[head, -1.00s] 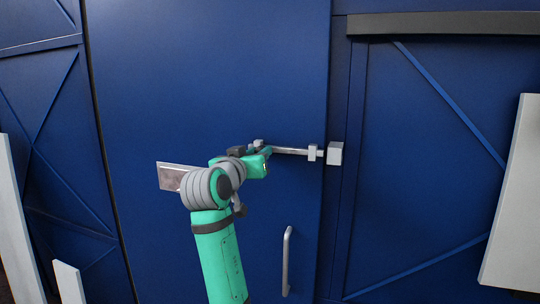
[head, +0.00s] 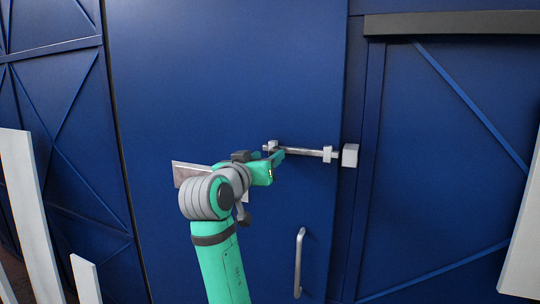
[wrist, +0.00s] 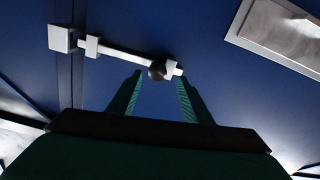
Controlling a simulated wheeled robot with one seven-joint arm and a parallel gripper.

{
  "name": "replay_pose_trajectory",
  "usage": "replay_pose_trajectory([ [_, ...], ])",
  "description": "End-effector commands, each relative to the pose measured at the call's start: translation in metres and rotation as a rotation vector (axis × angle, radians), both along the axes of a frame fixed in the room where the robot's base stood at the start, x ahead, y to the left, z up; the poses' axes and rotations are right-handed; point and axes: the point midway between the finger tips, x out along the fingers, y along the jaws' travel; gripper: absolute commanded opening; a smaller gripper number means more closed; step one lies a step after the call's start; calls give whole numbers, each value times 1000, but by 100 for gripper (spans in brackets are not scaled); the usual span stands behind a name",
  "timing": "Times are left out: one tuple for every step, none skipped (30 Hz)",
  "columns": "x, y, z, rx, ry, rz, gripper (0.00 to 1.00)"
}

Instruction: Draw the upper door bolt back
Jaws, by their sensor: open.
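The upper door bolt (head: 305,151) is a pale metal rod lying across the right side of the blue door. It passes through a guide block (head: 327,153) and reaches the square keeper block (head: 350,155) on the frame, across the door's edge. In the wrist view the bolt (wrist: 120,54) ends at a small block, with a dark round knob (wrist: 157,72) near that end. My gripper (head: 276,157) is open at the bolt's left end. In the wrist view the fingers of my gripper (wrist: 159,76) appear on either side of the knob; contact cannot be told.
A vertical door handle (head: 298,262) stands out below the bolt. A flat metal plate (head: 190,172) is on the door behind my arm. Blue braced wall panels flank the door, and pale boards (head: 30,210) stand at the left and right.

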Motion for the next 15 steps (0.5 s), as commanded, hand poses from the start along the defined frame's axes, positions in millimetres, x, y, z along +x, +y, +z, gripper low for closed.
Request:
replay_pose_trajectory([
  [-10,5,0,0,-3,2,45],
  [-16,7,0,1,-3,2,45],
  [-23,9,0,1,-3,3,45],
  [-28,11,1,1,-4,4,45],
  [-33,12,0,0,-2,3,45],
  [-39,14,1,0,-3,3,45],
  [-44,15,0,0,-3,2,45],
  [-48,17,0,0,-2,2,45],
  [-52,18,0,0,-2,2,45],
  [-55,19,0,0,-2,2,45],
  [-58,20,0,1,-1,2,45],
  [-61,21,0,1,-1,2,45],
  [-62,21,0,1,-1,2,45],
  [-64,22,0,1,-1,2,45],
  [-65,22,0,0,-1,2,45],
])
